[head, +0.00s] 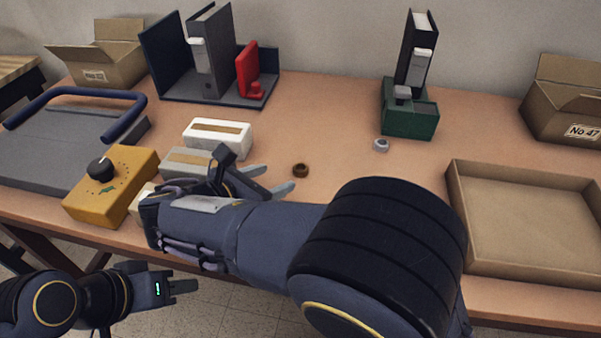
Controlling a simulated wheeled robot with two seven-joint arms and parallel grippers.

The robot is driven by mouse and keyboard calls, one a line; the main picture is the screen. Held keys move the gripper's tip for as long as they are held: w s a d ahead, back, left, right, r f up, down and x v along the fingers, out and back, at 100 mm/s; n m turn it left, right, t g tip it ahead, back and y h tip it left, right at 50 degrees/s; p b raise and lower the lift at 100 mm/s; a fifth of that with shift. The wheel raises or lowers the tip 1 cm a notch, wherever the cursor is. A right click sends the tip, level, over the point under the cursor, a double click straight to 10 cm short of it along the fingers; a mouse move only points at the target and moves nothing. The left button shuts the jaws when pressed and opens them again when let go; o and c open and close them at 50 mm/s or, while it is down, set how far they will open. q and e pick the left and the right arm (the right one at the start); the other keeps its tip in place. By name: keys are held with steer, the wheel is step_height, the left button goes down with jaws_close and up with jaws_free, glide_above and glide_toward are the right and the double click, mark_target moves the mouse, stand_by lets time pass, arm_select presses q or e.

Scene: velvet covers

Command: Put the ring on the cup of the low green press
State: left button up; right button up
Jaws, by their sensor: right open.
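The green press (411,121) stands at the back right, with a low green base, a tall dark column and a small grey cup-like part (402,93) on the base. Two small rings lie on the table: a brown one (301,171) near the middle and a light grey one (380,145) in front of the green press. My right gripper (269,179) reaches across from the right, open and empty, its fingertips just left of the brown ring. My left gripper (185,287) is low at the left, beyond the table's front edge; its jaw opening cannot be made out.
White and grey blocks (218,136) and a yellow dial box (112,187) lie left of my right gripper. A shallow cardboard tray (530,215) is at right. Open boxes stand at both back corners.

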mark_target(300, 168)
steer(key=b+x, duration=0.1)
steer(key=x, duration=0.6)
steer(key=shift+w+d+f+b, duration=0.15)
steer(key=shift+w+f+b, duration=0.1)
steer(key=shift+b, duration=0.15)
steer(key=shift+s, duration=0.1)
steer(key=c, duration=1.1)
steer(key=shift+r, duration=0.15)
